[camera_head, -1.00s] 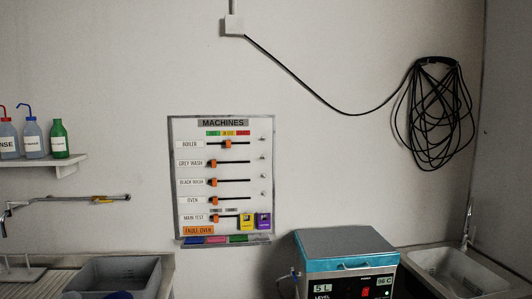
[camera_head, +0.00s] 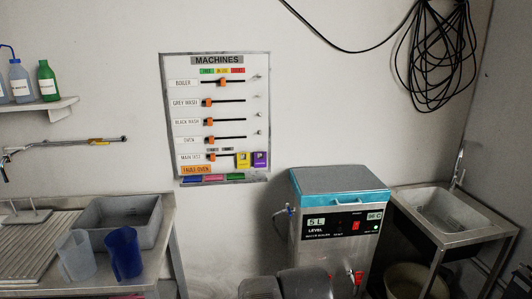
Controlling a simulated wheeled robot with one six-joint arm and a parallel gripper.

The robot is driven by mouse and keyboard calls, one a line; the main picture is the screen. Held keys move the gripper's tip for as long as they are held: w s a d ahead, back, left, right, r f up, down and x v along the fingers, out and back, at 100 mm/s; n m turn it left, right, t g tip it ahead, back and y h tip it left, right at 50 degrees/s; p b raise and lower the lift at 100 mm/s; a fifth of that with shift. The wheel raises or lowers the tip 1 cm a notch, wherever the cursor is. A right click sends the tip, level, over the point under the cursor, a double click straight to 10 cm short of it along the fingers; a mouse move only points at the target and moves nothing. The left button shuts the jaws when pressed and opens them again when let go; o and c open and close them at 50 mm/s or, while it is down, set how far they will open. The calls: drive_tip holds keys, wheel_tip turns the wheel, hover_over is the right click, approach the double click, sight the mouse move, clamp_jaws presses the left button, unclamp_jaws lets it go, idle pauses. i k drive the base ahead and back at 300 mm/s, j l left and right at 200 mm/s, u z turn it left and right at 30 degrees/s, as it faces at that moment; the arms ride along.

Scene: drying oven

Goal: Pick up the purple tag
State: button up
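The purple tag (camera_head: 260,159) hangs on the lower right of the white MACHINES board (camera_head: 214,120) on the back wall. It is at the right end of the MAIN TEST row, close beside a yellow tag (camera_head: 243,160). Both tags have a pale square with a dark mark in the upper part. My gripper is not in view. Dark grey rounded shapes at the bottom centre may be part of my arm, but I cannot tell.
A boiler (camera_head: 340,215) with a blue-rimmed lid stands below and right of the board. A sink (camera_head: 447,220) is at the right. A grey basin (camera_head: 118,220), a clear jug (camera_head: 76,256) and a blue jug (camera_head: 124,254) are on the left counter. The wall before the board is clear.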

sight(258, 163)
drive_tip(key=i+l+u, duration=0.35)
drive_tip(key=i+l, duration=0.15)
drive_tip(key=l, duration=0.15)
drive_tip(key=i+l+u, duration=0.2)
drive_tip(key=l, duration=0.2)
drive_tip(key=i+l+u, duration=0.15)
drive_tip(key=l, duration=0.25)
drive_tip(key=i+l+u, duration=0.2)
drive_tip(key=l, duration=0.25)
drive_tip(key=i, duration=0.05)
